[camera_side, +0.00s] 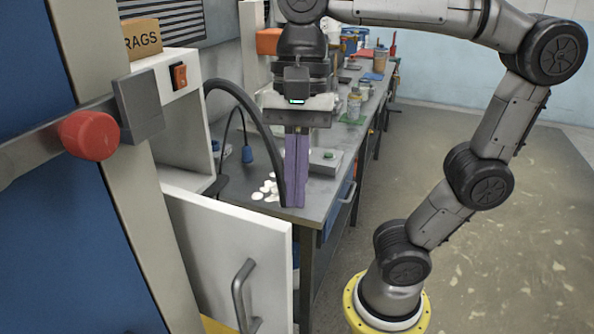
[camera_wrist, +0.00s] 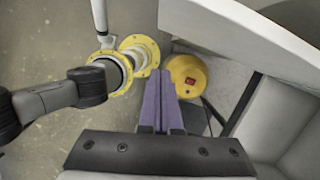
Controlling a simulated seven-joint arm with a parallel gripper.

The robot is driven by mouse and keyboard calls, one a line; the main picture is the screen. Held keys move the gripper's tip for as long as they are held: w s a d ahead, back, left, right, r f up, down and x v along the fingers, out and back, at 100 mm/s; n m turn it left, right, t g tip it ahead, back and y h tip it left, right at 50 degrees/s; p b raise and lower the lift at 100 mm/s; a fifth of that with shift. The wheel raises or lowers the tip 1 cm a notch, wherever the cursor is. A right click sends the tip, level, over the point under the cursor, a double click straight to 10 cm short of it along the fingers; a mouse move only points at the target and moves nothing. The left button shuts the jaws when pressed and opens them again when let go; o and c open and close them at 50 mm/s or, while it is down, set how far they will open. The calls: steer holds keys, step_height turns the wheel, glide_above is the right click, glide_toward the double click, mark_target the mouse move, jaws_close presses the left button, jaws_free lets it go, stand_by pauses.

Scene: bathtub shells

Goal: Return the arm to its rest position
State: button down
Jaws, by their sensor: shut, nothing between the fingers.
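My gripper (camera_side: 296,203) hangs from my wrist with its long purple fingers pointing straight down. The fingers are side by side, shut and empty. In the side view it is in front of the grey workbench (camera_side: 330,185), close to the black hose at its left. In the wrist view my gripper (camera_wrist: 161,78) shows its purple fingers together, with floor and a yellow round object (camera_wrist: 187,76) beyond the tips. My arm arches up from its yellow-ringed base at the right and over to the wrist.
An open white cabinet door (camera_side: 225,245) stands low at the left. A black hose (camera_side: 262,130) arches beside my fingers. White shells (camera_side: 268,187) lie on the bench, with bottles and tools farther back. A red knob (camera_side: 88,135) is in the left foreground. Floor at the right is clear.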

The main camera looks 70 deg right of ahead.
steer(key=w+d+f+n+t+h, duration=0.1)
steer(key=d+f+n+t+h, duration=0.1)
steer(key=d+f+n+t, duration=0.4)
steer(key=d+f+n, duration=0.4)
steer(key=n, duration=0.5)
steer(key=shift+d+h, duration=0.2)
steer(key=shift+h, duration=0.2)
